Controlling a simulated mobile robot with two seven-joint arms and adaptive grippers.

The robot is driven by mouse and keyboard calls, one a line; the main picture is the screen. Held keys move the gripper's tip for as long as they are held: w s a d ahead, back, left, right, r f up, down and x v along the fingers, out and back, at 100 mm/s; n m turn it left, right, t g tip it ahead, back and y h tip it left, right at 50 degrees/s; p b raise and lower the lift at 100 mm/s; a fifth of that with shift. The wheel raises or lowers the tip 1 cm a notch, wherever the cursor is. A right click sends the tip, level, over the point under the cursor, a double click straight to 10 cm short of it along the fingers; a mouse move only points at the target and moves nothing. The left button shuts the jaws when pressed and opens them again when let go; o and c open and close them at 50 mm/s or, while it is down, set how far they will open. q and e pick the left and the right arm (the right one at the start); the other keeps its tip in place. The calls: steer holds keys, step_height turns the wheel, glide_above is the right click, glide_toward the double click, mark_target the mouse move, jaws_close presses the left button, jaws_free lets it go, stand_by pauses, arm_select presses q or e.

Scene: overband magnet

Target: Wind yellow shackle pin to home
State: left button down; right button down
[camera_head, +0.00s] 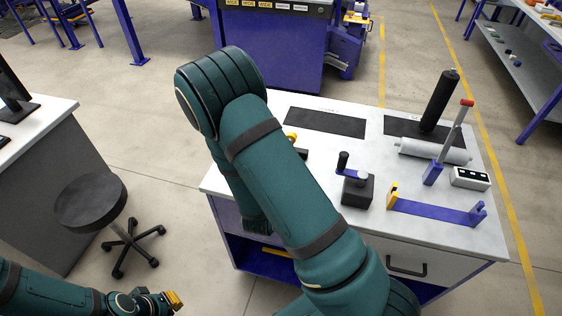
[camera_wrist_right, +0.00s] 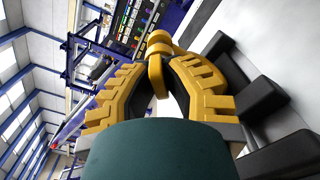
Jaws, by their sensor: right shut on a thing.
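The yellow shackle pin (camera_wrist_right: 159,42) shows in the right wrist view, with a rounded end and a flat part between my fingertips. My right gripper (camera_wrist_right: 158,82) is shut on it. In the head view my right arm hides that gripper; only a small yellow piece (camera_head: 291,137) shows beside the arm, over a dark block (camera_head: 302,153) on the bench. How far the pin is wound in cannot be seen. My left gripper (camera_head: 173,300) is at the lower left, away from the bench, and its finger opening is unclear.
The white bench (camera_head: 375,170) carries a black crank block (camera_head: 357,188), a blue bracket with yellow end (camera_head: 435,210), a grey roller (camera_head: 433,151), a red-tipped lever (camera_head: 452,135), a black cylinder (camera_head: 440,100) and a button box (camera_head: 470,179). A stool (camera_head: 91,203) stands at left.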

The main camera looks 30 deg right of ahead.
steer(key=shift+m+b, duration=1.65)
steer(key=shift+m, duration=0.25)
steer(key=m, duration=0.4)
steer(key=shift+m, duration=0.4)
steer(key=m, duration=0.4)
steer(key=shift+m, duration=0.4)
steer(key=m, duration=0.4)
steer(key=shift+m, duration=0.4)
